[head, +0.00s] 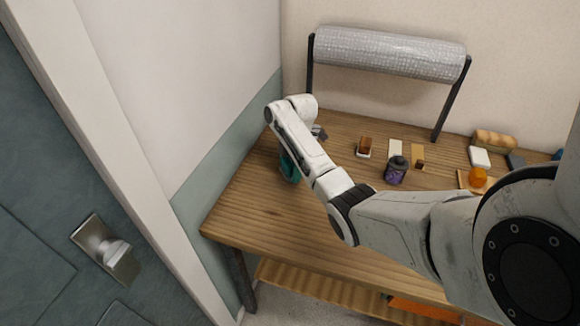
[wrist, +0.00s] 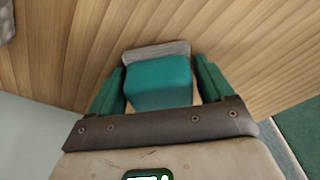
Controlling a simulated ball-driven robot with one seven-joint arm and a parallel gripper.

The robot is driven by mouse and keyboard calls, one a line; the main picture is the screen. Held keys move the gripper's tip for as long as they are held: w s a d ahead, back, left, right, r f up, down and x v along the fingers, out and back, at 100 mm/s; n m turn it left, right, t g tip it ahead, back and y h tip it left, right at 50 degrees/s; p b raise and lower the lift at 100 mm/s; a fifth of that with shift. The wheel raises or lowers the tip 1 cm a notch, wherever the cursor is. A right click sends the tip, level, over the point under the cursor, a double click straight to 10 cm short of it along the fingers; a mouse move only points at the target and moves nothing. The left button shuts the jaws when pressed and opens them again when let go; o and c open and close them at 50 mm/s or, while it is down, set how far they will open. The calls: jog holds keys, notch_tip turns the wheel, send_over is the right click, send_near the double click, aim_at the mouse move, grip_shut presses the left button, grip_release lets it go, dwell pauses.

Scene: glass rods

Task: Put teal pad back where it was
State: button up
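The teal pad (wrist: 160,82) is a blocky piece between the two green fingers of my gripper (wrist: 158,64) in the wrist view. The fingers sit close against both its sides, and my gripper looks shut on it. A grey strip (wrist: 157,50) runs along the pad's far edge; I cannot tell whether it is part of the pad. In the head view, my gripper (head: 289,167) is at the left end of the wooden table (head: 270,215), partly hidden by my arm. The pad's height above the wood is unclear.
A grey roll on a stand (head: 390,52) is behind. The table's front left is bare. A wall borders the left.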

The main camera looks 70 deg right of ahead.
jog(key=o, duration=0.3)
jog(key=shift+r, duration=0.1)
jog(key=r, duration=0.3)
jog(key=d+r+p, duration=0.1)
jog(key=r, duration=0.3)
jog(key=s+r, duration=0.1)
jog(key=r, duration=0.3)
jog(key=shift+d+p, duration=0.15)
jog(key=shift+p, duration=0.2)
jog(key=shift+s+r+p, duration=0.1)
jog(key=shift+r+p, duration=0.35)
jog(key=shift+r, duration=0.1)
